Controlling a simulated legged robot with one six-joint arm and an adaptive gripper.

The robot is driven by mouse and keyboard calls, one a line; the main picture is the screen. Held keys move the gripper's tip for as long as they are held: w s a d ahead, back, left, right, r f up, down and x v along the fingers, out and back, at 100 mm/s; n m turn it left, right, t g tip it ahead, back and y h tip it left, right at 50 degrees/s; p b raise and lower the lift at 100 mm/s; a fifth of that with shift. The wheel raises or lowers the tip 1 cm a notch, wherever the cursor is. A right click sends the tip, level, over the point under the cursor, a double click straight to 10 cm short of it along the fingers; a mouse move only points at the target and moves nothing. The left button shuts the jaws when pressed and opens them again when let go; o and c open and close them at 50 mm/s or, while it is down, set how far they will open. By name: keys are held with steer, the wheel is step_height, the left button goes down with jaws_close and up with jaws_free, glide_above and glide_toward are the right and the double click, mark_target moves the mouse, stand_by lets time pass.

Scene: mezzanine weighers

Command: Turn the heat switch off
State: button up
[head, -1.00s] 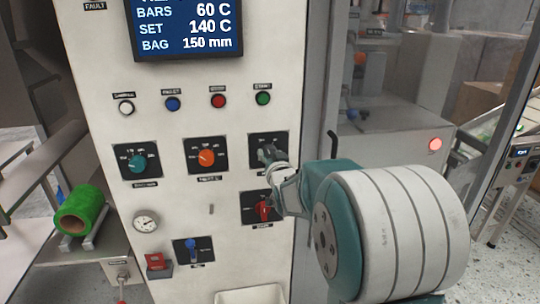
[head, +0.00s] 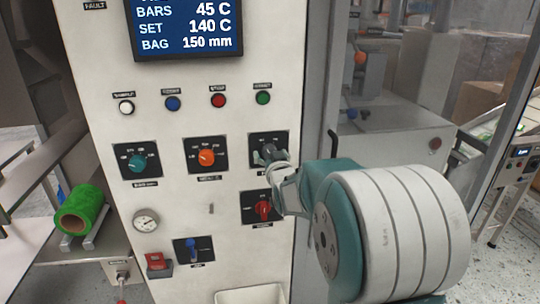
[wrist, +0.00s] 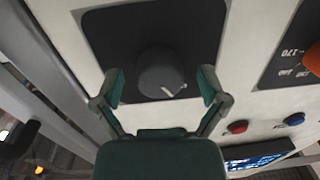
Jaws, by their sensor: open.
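The grey-white panel (head: 185,80) carries several rotary switches on black plates; I cannot read their small labels well enough to tell which is the heat switch. A dark knob (wrist: 161,74) with a white pointer mark sits on a black plate (head: 261,139). My gripper (wrist: 161,88) is open, with one finger on each side of this knob. I see no clear grip on it. In the head view my gripper (head: 272,160) covers most of the knob. An orange knob (head: 206,157) is to its left, and a red knob (head: 263,210) is just below.
A teal knob (head: 137,163) and a blue switch (head: 191,248) are further left. A row of push buttons, including a red one (head: 218,100), runs above under the display (head: 187,28). The display reads BARS 45 C, SET 140 C.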

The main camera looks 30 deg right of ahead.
steer(key=v, duration=1.2)
steer(key=s+a+f+n+g+y, duration=0.1)
steer(key=s+a+f+g+y, duration=0.1)
steer(key=s+a+g, duration=0.4)
steer(key=s+a+f+n+g+y, duration=0.2)
steer(key=s+a+g, duration=0.4)
steer(key=s, duration=1)
steer(key=shift+a+f, duration=0.65)
steer(key=shift+a, duration=0.45)
